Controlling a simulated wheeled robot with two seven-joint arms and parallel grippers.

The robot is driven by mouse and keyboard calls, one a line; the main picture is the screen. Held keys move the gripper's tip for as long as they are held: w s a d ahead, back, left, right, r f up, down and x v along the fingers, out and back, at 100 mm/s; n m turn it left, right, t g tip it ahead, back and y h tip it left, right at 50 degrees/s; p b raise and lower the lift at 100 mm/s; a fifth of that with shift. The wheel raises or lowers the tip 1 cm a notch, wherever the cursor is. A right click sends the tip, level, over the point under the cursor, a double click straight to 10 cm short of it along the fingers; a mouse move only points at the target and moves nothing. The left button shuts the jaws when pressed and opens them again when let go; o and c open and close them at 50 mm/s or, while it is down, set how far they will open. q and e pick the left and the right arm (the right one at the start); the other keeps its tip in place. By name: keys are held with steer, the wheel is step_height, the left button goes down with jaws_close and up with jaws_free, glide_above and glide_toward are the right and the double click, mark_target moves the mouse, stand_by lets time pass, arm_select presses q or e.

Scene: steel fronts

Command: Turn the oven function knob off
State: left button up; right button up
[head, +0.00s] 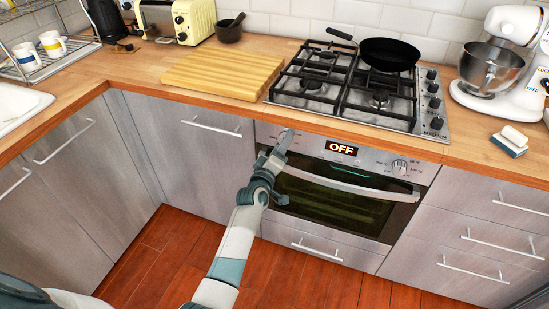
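The oven (335,195) has a steel control panel with a lit display (341,148) reading "OFF". A round knob (399,167) with markings around it shows at the panel's right end. My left gripper (284,142) is at the panel's left end and covers that part. Any knob there is hidden behind it, so I cannot tell whether the gripper touches or holds one. The finger gap cannot be made out. My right gripper is out of view.
The oven door handle (350,186) runs below the panel, close to my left wrist. A gas hob (345,88) with a black pan (389,54) and side knobs lies above. A cutting board (222,73) and a stand mixer (493,68) flank it. The floor is clear.

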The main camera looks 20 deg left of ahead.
arm_select(q)
steer(key=s+b, duration=0.1)
steer(key=s, duration=1.6)
steer(key=shift+s+a, duration=0.15)
steer(key=shift+a, duration=0.2)
steer(key=shift+f, duration=0.1)
steer(key=s+d+f+m+g, duration=0.2)
steer(key=s+f, duration=0.1)
steer(key=f, duration=0.6)
steer(key=s+d+f+m+g+h, duration=0.1)
steer(key=s+f+m+g, duration=0.15)
steer(key=f, duration=0.65)
steer(key=s+d+f+m+g, duration=0.2)
steer(key=s+f, duration=0.2)
steer(key=f, duration=0.5)
steer(key=s+a+f+m+g, duration=0.1)
steer(key=s+f+m+g, duration=0.5)
steer(key=s+f, duration=1.5)
steer(key=shift+s+m, duration=0.85)
steer(key=shift+s, duration=0.2)
